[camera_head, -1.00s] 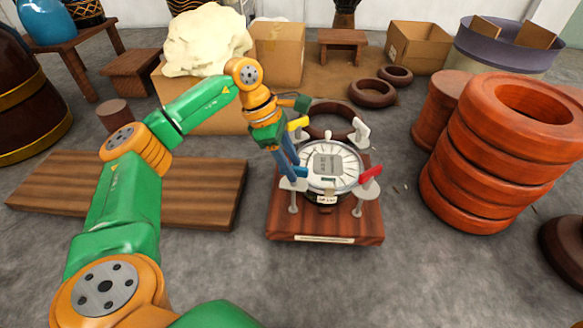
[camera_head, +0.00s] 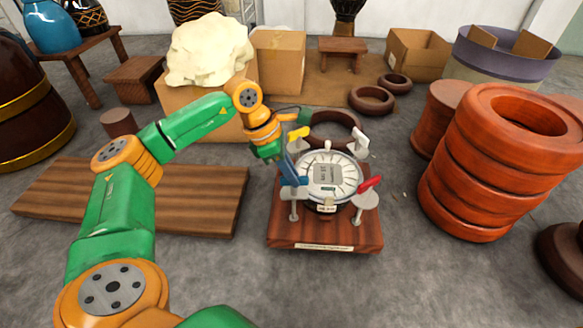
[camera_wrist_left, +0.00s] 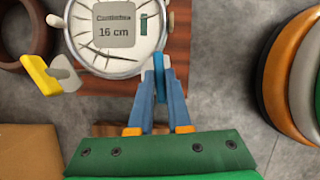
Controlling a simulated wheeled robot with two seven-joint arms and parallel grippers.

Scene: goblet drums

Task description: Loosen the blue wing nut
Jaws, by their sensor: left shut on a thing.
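The blue wing nut (camera_wrist_left: 159,84) is between the blue fingers of my left gripper (camera_wrist_left: 160,92) in the left wrist view. The gripper is shut on it. In the head view my left gripper (camera_head: 293,172) reaches the front left of the round drum head (camera_head: 346,168), and its fingers partly hide the blue nut. The nut sits by the rim, over a pale round support. The drum head has a white face with radial marks and a grey display (camera_wrist_left: 114,25) reading 16 cm. My right gripper is not in view.
A yellow wing nut (camera_head: 298,134), a white one (camera_head: 360,137) and a red one (camera_head: 370,183) sit around the rim. The drum stands on a wooden base (camera_head: 285,235). Stacked orange rings (camera_head: 460,190) stand to the right. A plank platform (camera_head: 200,200) lies to the left.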

